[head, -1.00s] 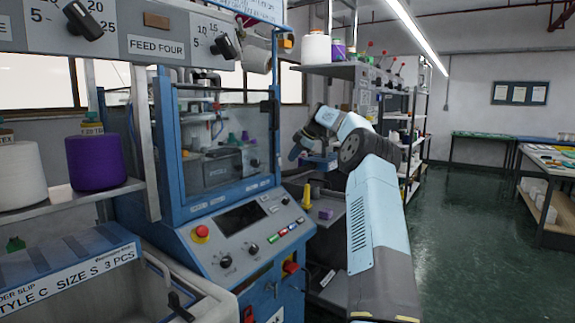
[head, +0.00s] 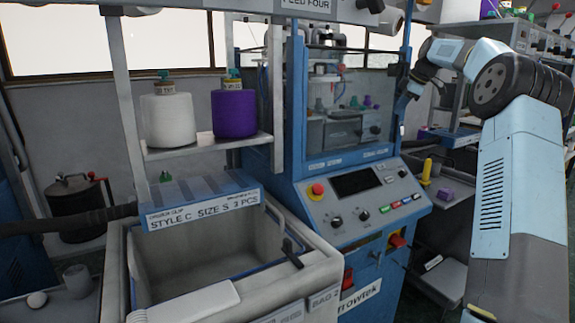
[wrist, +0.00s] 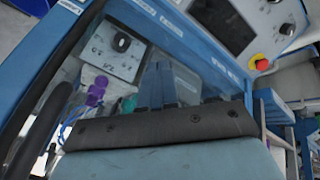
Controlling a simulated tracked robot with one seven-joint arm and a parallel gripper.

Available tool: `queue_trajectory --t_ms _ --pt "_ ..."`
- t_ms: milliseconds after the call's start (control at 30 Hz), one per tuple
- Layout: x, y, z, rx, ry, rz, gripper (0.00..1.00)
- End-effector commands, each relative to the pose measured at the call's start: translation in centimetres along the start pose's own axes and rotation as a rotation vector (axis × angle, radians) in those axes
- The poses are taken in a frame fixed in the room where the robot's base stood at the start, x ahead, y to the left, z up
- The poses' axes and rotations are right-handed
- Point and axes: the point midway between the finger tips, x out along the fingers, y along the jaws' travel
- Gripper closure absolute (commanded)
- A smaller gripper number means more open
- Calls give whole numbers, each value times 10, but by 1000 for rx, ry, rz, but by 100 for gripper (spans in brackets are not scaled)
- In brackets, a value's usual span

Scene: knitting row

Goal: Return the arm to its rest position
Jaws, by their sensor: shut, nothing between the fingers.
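My arm, pale blue and grey with a dark round joint, rises along the right side of the head view and bends left at the top. My gripper (head: 404,104) is at its end, beside the right edge of the blue knitting machine (head: 297,112), apart from the shelf behind. In the wrist view the fingers (wrist: 157,78) are together and hold nothing. Beyond them show the machine's clear window, purple and green pieces, and a red stop button (wrist: 259,62) on its panel. Whether the gripper touches the machine cannot be told.
A purple cone (head: 234,113) and a white cone (head: 169,120) stand on a shelf left of the machine. Below is an open bin (head: 322,262). A yellow item (head: 426,171) and a purple block (head: 444,195) lie on a grey surface right of the panel.

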Motion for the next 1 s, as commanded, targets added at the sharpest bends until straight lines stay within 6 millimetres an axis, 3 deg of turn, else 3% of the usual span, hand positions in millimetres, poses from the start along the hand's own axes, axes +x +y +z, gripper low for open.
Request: queue_trajectory --t_ms 33,200,433,700,1000 --pt "-6 -12 -18 15 -21 -2 100" --pt "-19 -52 -62 96 -82 -3 100" --pt "-39 -113 -105 219 -157 17 100" --pt "-63 -194 -131 381 -224 68 100" --pt "-86 -291 -136 580 -261 143 100"
